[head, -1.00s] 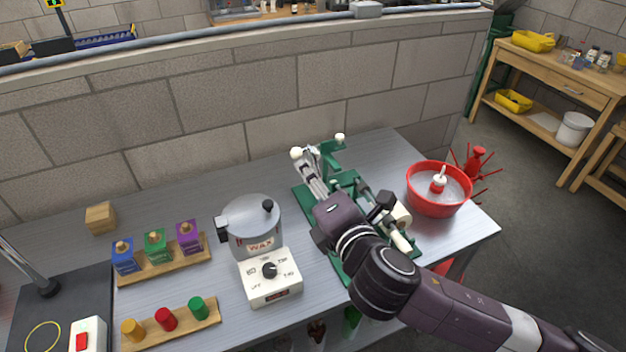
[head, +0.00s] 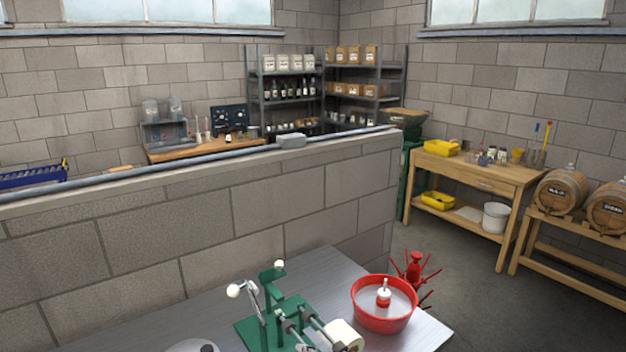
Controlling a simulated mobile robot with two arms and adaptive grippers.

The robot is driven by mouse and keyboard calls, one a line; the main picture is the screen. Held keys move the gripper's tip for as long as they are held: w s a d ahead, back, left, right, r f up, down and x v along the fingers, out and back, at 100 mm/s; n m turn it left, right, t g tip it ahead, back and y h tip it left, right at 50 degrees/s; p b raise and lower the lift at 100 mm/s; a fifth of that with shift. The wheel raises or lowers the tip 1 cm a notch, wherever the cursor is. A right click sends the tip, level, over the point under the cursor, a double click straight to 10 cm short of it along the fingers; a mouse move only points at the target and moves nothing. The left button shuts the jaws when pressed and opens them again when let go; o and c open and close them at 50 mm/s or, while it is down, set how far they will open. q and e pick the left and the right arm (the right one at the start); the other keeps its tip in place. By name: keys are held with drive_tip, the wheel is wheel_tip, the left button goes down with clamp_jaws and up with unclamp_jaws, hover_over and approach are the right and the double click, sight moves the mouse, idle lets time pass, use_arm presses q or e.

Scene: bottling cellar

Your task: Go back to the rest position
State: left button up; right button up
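Neither of my grippers shows in the head view now, and no part of my arms is in view. The grey metal workbench (head: 318,262) lies at the bottom of the picture. On it stands the green bench device with white knobs (head: 248,335), its lower part cut off by the picture's edge. The red bowl (head: 384,325) with a white and red piece in it stands to its right. Only the top of the grey pot's lid (head: 192,346) shows at the bottom edge.
A low block wall (head: 140,240) runs behind the workbench. A red spiked rack (head: 415,270) stands by the bowl. At the right are a wooden table (head: 480,178) and barrels (head: 562,190) on a stand. Open floor (head: 460,270) lies between. Shelves (head: 285,90) stand at the back.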

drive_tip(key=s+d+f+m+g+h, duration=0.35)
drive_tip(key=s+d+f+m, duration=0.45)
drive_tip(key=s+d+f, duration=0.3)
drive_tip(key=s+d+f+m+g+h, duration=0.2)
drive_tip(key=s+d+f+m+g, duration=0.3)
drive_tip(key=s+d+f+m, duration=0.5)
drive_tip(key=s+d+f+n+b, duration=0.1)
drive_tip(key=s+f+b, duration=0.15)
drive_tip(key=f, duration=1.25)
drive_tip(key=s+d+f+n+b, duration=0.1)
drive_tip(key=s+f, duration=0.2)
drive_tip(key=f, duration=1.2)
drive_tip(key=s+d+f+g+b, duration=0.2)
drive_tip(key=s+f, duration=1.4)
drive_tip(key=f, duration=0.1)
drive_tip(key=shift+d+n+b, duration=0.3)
drive_tip(key=shift+b, duration=0.1)
